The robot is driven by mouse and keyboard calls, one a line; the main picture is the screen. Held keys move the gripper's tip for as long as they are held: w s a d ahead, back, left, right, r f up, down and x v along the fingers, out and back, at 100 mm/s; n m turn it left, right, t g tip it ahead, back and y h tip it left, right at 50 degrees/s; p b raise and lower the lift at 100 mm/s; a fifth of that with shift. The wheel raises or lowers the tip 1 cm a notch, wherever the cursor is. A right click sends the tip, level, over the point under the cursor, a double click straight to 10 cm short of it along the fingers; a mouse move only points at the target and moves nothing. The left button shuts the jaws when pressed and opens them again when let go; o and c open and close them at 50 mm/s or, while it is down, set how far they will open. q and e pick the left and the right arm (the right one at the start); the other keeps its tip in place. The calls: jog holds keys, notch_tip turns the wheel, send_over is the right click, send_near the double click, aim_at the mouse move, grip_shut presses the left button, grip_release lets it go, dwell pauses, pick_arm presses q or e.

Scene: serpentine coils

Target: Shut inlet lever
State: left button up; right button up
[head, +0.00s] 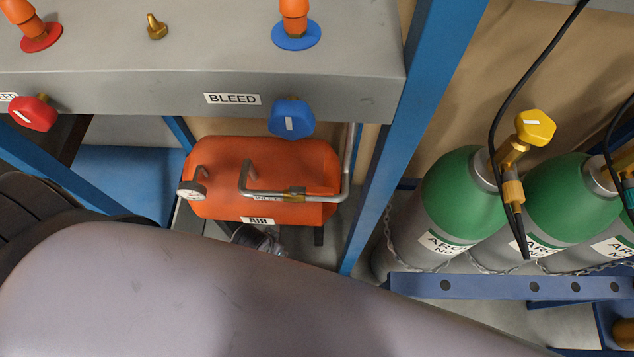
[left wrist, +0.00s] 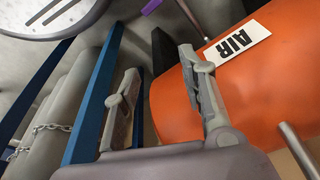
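No lever marked as an inlet can be made out. My large arm link hides the lower part of the head view. My right gripper is not in view.
A grey panel (head: 180,90) with red and blue knobs (head: 291,118) overhangs the tank. A blue post (head: 400,130) stands right of it. Green-topped argon cylinders (head: 465,190) stand further right behind a blue rail (head: 510,287) and chains.

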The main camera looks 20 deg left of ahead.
pick_arm(q)
notch_tip(320, 180, up, 7)
jog(key=w, duration=0.3)
notch_tip(320, 180, up, 20)
jog(key=m+h, duration=0.5)
jog(key=m, duration=0.5)
send_over(321, 190)
jog(key=s, duration=0.1)
jog(key=a+r+m+g, duration=0.1)
jog(key=a+r+m, duration=0.1)
jog(key=a, duration=0.3)
jog(key=shift+y, duration=0.5)
jog(key=x, duration=1.1)
jog(key=shift+s+d+f, duration=0.15)
jog(key=shift+s+f, duration=0.1)
jog(key=shift+s, duration=0.05)
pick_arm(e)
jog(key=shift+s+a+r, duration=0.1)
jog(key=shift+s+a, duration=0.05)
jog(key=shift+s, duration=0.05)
pick_arm(q)
grip_shut()
